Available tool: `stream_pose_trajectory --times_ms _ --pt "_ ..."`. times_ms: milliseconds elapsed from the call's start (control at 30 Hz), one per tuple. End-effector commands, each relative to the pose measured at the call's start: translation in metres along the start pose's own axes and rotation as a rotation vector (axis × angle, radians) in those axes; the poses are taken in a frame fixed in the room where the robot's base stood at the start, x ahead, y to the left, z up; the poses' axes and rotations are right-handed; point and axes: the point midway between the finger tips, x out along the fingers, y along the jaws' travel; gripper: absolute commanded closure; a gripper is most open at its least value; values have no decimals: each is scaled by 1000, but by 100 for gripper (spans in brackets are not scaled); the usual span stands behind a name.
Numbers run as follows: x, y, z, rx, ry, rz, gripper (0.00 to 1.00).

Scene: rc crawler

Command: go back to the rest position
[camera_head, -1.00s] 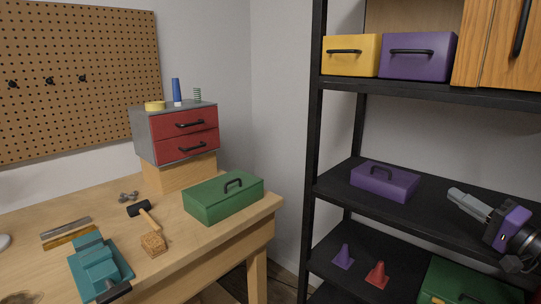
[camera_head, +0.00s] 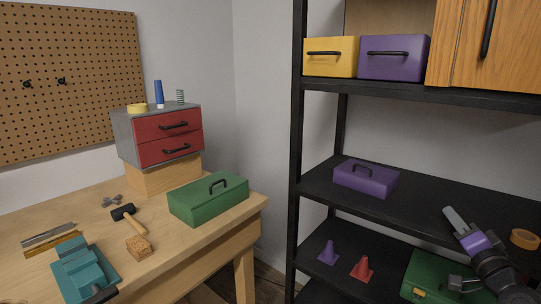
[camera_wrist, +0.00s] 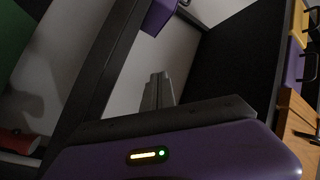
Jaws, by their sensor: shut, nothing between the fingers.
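My gripper (camera_head: 455,221) is at the lower right of the head view, in front of the black shelf unit. Its grey fingers are together with nothing between them, pointing up and to the left. In the wrist view the closed fingers (camera_wrist: 157,91) point away from the purple gripper body, with shelf parts around them. My arm hides part of the lower right shelves.
The black shelf (camera_head: 420,215) holds a purple toolbox (camera_head: 365,179) and a roll of tape (camera_head: 524,239). Below are a purple cone (camera_head: 328,253), a red cone (camera_head: 362,270) and a green case (camera_head: 425,270). A green toolbox (camera_head: 208,199) stands on the workbench (camera_head: 190,245).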

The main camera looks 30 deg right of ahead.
Motion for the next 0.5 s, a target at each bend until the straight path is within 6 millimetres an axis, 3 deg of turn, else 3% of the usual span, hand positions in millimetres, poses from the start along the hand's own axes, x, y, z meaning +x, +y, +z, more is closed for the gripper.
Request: stream_pose_trajectory --times_ms 33,233,500 --pt "-12 2 18 -43 0 22 100" --pt "-68 -4 78 -247 8 67 100" --pt "-160 -41 146 -500 -36 16 100"
